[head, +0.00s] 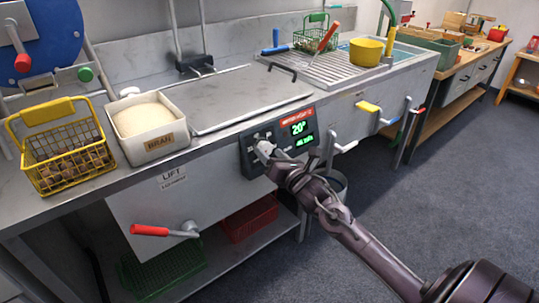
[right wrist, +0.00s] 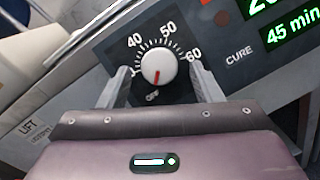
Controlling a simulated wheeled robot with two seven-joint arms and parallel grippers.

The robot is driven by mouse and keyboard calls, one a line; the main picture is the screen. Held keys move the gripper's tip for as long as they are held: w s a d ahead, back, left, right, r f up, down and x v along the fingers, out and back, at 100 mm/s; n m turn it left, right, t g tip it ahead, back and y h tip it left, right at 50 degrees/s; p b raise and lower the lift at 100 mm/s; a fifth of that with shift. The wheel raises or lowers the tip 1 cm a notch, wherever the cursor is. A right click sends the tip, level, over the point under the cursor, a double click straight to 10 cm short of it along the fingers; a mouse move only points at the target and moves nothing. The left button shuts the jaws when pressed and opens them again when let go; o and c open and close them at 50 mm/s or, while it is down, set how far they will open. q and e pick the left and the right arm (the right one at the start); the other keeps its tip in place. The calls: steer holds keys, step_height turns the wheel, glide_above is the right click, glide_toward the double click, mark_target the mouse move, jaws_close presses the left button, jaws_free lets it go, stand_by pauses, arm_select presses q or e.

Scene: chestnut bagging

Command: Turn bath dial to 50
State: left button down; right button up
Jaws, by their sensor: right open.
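The bath dial (right wrist: 158,68) is a round white knob on a dark panel, with marks 40, 50 and 60 around its upper side and OFF below it. Its red pointer line points down toward OFF. My right gripper (right wrist: 157,76) is open, with one finger at the left and one at the right of the knob; contact cannot be told. The green display (head: 298,128) reads 20° with a 45 min line below. My left gripper is not in view.
The control panel (head: 250,165) is on the front of a steel bath counter. A yellow basket of chestnuts (head: 62,150) and a BRAN tub (head: 150,138) stand at the left. A red-handled LIFT lever (head: 150,230) sticks out below. Other levers (head: 345,147) project right of the panel.

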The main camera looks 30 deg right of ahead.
steer(key=shift+w, duration=0.4)
steer(key=shift+c, duration=0.3)
steer(key=c, duration=0.9)
steer(key=shift+c, duration=0.2)
